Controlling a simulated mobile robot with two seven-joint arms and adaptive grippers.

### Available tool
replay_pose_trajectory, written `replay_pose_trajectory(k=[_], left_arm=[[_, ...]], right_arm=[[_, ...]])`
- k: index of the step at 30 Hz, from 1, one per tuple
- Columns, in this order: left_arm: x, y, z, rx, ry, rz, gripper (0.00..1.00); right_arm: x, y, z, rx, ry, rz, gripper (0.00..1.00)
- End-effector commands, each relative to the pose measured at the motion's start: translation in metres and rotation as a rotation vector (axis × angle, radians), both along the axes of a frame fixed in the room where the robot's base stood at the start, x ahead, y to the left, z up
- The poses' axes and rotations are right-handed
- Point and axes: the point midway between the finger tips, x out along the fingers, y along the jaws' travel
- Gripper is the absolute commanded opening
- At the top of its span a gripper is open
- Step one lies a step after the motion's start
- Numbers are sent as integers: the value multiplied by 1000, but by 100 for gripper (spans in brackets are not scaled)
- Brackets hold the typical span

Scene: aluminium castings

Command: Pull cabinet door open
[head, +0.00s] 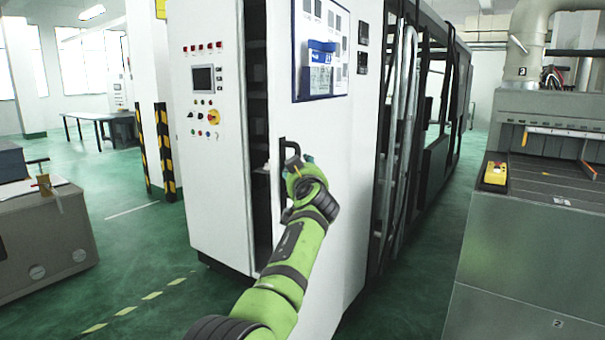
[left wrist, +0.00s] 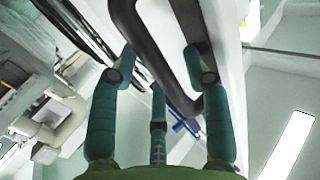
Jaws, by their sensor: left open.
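The white cabinet door (head: 340,165) stands partly open, with a dark gap between it and the cabinet body (head: 208,140). A black bar handle (head: 282,165) is near the door's left edge. My left gripper (head: 298,163) is at the handle, partly hidden by my green wrist. In the left wrist view the teal fingers (left wrist: 163,65) are spread, with the black handle (left wrist: 150,50) passing between them. Whether any finger touches the handle I cannot tell. My right gripper is not in view.
A blue document holder (head: 320,65) hangs on the door. The control panel (head: 203,78) is on the cabinet front. Striped posts (head: 165,148) and a grey bench (head: 45,235) stand left. A grey machine (head: 530,240) stands right. Green floor (head: 415,275) between is clear.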

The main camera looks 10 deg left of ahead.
Motion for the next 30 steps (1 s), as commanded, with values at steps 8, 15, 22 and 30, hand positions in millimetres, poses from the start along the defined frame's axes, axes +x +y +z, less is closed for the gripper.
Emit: replay_pose_trajectory(k=[8, 15, 22, 30], left_arm=[[-14, 0, -1, -1, -2, 12, 48], [-38, -12, -1, -1, -2, -5, 48], [-60, -16, 1, 2, -4, -2, 48], [-72, -19, 1, 2, -1, -4, 48]], right_arm=[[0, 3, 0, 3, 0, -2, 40], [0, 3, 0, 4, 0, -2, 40], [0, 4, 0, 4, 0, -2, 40], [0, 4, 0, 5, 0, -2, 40]])
